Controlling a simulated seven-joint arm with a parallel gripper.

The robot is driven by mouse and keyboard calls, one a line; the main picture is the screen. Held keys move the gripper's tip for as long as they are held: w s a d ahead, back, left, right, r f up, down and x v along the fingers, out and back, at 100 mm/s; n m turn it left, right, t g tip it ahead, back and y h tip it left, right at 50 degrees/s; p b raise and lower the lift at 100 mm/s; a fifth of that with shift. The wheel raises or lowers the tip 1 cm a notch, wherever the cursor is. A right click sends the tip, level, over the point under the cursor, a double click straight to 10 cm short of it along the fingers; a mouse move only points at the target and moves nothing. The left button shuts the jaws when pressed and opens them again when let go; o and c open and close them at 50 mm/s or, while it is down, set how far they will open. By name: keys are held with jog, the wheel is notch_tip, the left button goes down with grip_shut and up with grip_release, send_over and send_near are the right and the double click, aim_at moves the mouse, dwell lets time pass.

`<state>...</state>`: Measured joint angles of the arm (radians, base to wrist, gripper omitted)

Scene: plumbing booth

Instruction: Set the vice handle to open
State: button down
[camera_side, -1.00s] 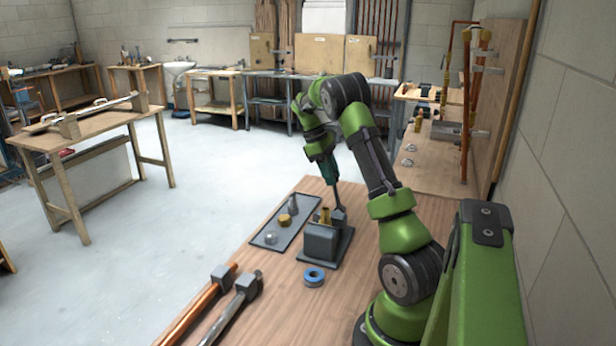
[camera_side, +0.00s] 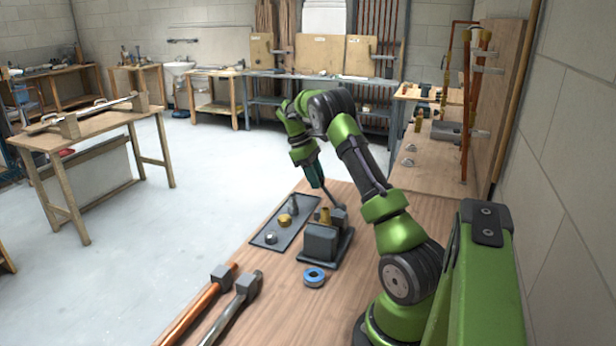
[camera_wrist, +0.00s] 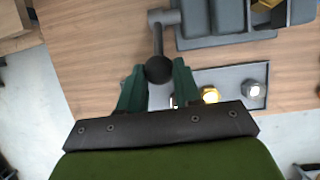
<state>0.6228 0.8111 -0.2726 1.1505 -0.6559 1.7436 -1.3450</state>
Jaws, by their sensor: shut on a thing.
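The dark grey vice (camera_side: 320,242) stands on the wooden bench, with a brass fitting (camera_side: 325,216) at its jaws. In the wrist view the vice body (camera_wrist: 215,18) is at the top. Its handle (camera_wrist: 157,38) is a thin grey bar ending in a dark round knob (camera_wrist: 159,69). My gripper (camera_wrist: 158,82) has its green fingers on either side of the knob and is shut on the handle. In the side view my gripper (camera_side: 319,184) is above and behind the vice, and the handle (camera_side: 330,200) leans to the left from its pivot.
A grey tray (camera_side: 270,241) with several small fittings lies left of the vice. A blue-ringed tape roll (camera_side: 314,277) is in front. Two long-handled tools (camera_side: 222,272) lie at the bench's front left. Copper pipes (camera_side: 466,100) stand at the right.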

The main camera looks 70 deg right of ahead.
jog(key=shift+w+a+f+y, duration=0.15)
jog(key=shift+w+a+f, duration=0.1)
jog(key=shift+a, duration=0.2)
jog(key=shift+w+a+f+y, duration=0.15)
jog(key=shift+w+a+f, duration=0.05)
jog(key=shift+a, duration=0.2)
jog(key=c, duration=0.8)
grip_release()
jog(key=shift+r, duration=0.1)
jog(key=shift+d, duration=0.1)
jog(key=shift+v, duration=5.95)
jog(key=shift+s, duration=0.1)
